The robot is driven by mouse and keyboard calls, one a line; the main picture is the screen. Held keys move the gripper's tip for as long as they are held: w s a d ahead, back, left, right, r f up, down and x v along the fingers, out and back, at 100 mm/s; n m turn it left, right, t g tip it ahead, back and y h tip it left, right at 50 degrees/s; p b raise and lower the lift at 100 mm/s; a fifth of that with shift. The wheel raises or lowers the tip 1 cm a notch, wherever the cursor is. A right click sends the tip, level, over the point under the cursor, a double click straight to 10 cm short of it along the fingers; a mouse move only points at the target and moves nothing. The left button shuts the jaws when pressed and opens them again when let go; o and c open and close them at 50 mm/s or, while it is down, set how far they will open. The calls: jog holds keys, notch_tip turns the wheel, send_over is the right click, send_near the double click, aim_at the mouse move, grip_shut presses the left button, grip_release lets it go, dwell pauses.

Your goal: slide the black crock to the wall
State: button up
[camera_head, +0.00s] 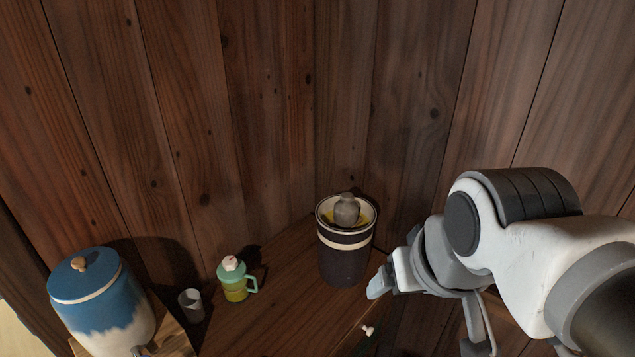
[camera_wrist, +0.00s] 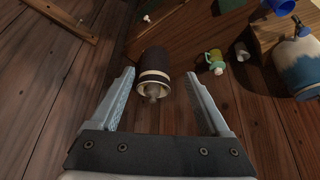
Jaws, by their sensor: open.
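The black crock (camera_head: 344,265) stands upright on the wooden surface near the corner of the plank walls. It has a cream rim and band, with a grey knobbed weight (camera_head: 346,209) on something yellow in its mouth. In the wrist view the crock (camera_wrist: 155,65) appears between and beyond my two fingers. My gripper (camera_head: 378,283) is open and empty, just to the right of the crock in the head view. Whether a finger touches it I cannot tell. The plank wall (camera_head: 270,120) rises behind; the exact gap between crock and wall is unclear.
A green-and-yellow mug (camera_head: 235,288) with a pink-white top stands left of the crock, beside a small grey cup (camera_head: 191,305). A large blue-and-white jar (camera_head: 98,300) stands further left on a wooden stand. A small pale-topped item (camera_head: 367,330) lies in front.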

jog(key=shift+c, duration=0.2)
jog(key=shift+c, duration=1.1)
jog(key=shift+w+f, duration=0.2)
jog(key=shift+c, duration=1.2)
jog(key=w+f+m+b, duration=0.1)
jog(key=w+f+m+g+y+b, duration=0.1)
jog(key=w+m, duration=0.1)
jog(key=w+f+m+y+b, duration=0.1)
jog(key=f+m, duration=0.1)
jog(key=shift+w+a+g, duration=0.3)
jog(key=shift+w+a, duration=0.05)
jog(key=shift+w, duration=0.05)
grip_shut()
jog(key=w+d+f+m+t+y+b, duration=0.1)
jog(key=w+d+f+m+y+b, duration=0.45)
jog(key=w+f+m, duration=1.05)
jog(key=m+t+h+b, duration=0.1)
jog(key=m+t+b, duration=0.1)
jog(key=m+b, duration=0.35)
send_near(363, 272)
notch_tip(363, 272, down, 4)
jog(key=m+p, duration=0.1)
jog(key=shift+h, duration=0.25)
jog(key=shift+w+a+r, duration=0.15)
jog(key=shift+w+a, duration=1.4)
jog(key=shift+w, duration=0.05)
